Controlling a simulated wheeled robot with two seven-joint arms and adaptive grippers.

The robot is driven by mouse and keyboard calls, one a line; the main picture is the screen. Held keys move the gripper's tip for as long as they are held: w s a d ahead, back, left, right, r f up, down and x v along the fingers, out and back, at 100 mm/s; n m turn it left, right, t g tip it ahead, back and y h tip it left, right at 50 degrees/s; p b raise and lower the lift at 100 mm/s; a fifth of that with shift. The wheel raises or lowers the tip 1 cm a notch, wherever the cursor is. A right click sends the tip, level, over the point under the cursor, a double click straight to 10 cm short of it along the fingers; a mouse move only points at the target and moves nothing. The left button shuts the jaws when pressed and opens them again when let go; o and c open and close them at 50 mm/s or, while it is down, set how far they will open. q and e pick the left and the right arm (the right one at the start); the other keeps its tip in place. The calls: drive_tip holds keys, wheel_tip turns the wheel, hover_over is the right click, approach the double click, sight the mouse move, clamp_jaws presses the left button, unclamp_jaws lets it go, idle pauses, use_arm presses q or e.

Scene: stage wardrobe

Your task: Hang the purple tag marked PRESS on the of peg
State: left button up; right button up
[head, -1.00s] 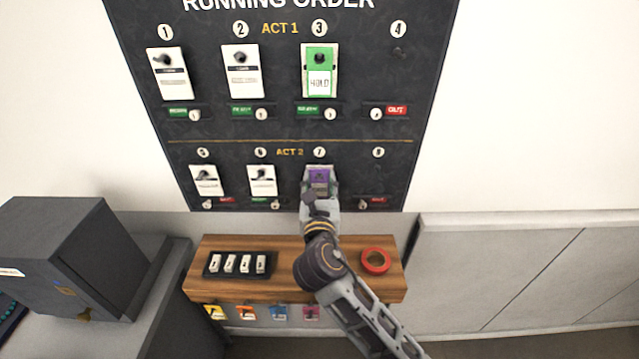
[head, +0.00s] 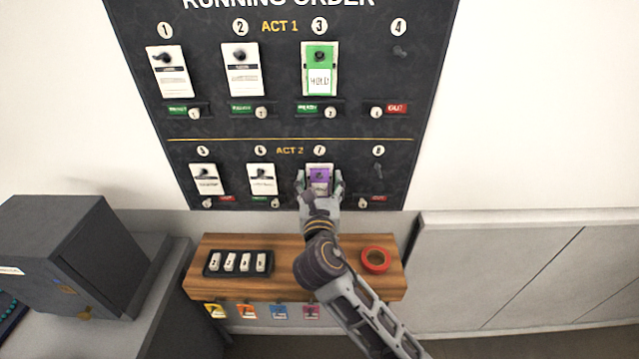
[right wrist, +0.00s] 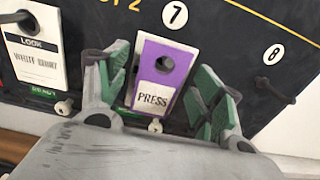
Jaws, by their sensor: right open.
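The purple tag (head: 319,178), with a white label reading PRESS, is at position 7 in the ACT 2 row of the board. In the right wrist view the purple tag (right wrist: 176,60) is upright with a dark round spot at its hole, and a white card edge shows behind it. I cannot tell how far the peg comes through the hole. My right gripper (head: 320,184) is open, with one finger on each side of the tag. In the right wrist view the green pads of the right gripper (right wrist: 162,75) stand apart from the tag. My left gripper is out of view.
White cards hang at positions 1, 2, 5 and 6, and a green HOLD tag (head: 320,72) at 3. Pegs 4 (head: 399,51) and 8 (head: 378,170) are bare.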

drive_tip(key=shift+s, duration=0.1)
drive_tip(key=s, duration=1.1)
drive_tip(key=shift+s, duration=0.4)
drive_tip(key=shift+d, duration=0.1)
